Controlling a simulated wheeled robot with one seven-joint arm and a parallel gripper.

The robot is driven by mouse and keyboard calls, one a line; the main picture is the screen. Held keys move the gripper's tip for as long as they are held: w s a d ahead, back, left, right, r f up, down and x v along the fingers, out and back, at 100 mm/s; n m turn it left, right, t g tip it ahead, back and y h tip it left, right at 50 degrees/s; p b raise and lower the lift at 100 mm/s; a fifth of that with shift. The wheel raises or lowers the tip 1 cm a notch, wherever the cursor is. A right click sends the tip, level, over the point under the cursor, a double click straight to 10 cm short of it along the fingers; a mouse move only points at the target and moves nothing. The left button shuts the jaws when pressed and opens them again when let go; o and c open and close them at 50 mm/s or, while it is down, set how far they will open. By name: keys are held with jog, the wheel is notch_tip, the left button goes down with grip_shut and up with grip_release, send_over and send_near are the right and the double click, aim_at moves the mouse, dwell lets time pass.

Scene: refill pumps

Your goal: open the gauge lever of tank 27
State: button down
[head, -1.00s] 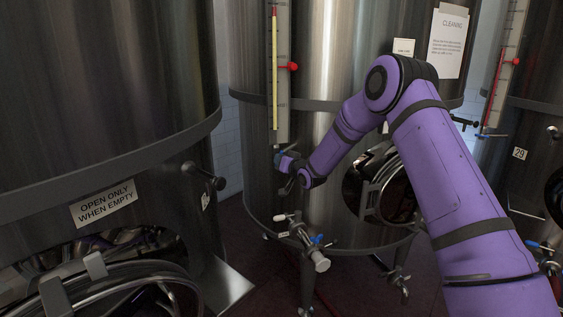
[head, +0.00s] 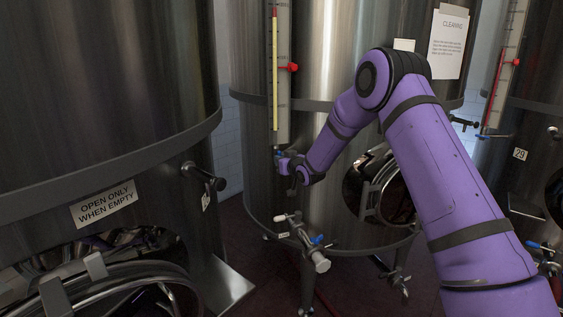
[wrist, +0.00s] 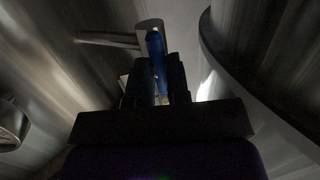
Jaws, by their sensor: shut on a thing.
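The middle metal tank (head: 335,75) carries an upright sight gauge with a yellow column (head: 275,70), a scale and a red marker (head: 292,67). I cannot see a number on this tank. My gripper (head: 282,163) is at the foot of the gauge, against the tank's front. In the wrist view a blue gauge lever (wrist: 156,48) stands between the two dark fingers of my gripper (wrist: 158,75), which are shut on it. A grey metal fitting (wrist: 150,25) is just beyond the lever. In the head view my gripper largely hides the lever.
Below is an outlet valve (head: 312,250) with a blue handle. A round hatch (head: 390,190) is behind my arm. A dark tank (head: 100,80) with an "OPEN ONLY WHEN EMPTY" sign (head: 103,203) fills the left. A tank labelled 29 (head: 519,154) stands right.

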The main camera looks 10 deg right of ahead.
jog(key=c, duration=1.1)
grip_release()
jog(key=v, duration=1)
jog(key=shift+s+d, duration=0.15)
jog(key=shift+s, duration=0.2)
